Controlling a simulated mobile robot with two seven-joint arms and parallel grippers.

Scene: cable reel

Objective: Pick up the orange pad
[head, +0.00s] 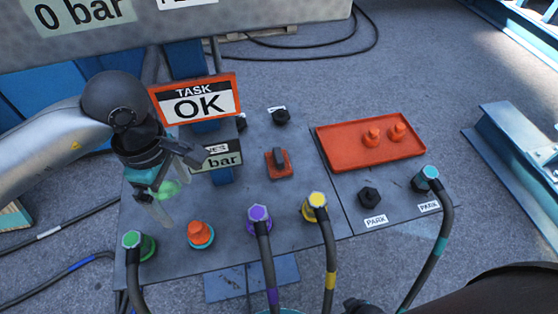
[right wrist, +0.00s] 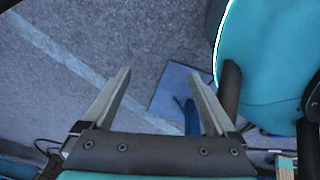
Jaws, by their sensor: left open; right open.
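Two orange flat things show in the head view: a small orange square (head: 270,172) with a dark upright handle in the panel's middle, and a wide orange-red tray (head: 345,160) at the panel's right. I cannot tell which one is called the pad. My left gripper (head: 188,188) is open over the panel's left part, left of both, with nothing seen between its fingers. My right gripper (right wrist: 160,74) is open and empty in the right wrist view, with grey floor behind its fingers. Neither orange thing shows there.
Two orange caps (head: 372,137) lie in the tray. Green (head: 133,240), purple (head: 259,213), yellow (head: 317,200) and teal (head: 431,173) plugs with cables stand along the panel. An orange cap (head: 199,230) stands among them. An OK sign (head: 196,104) rises behind.

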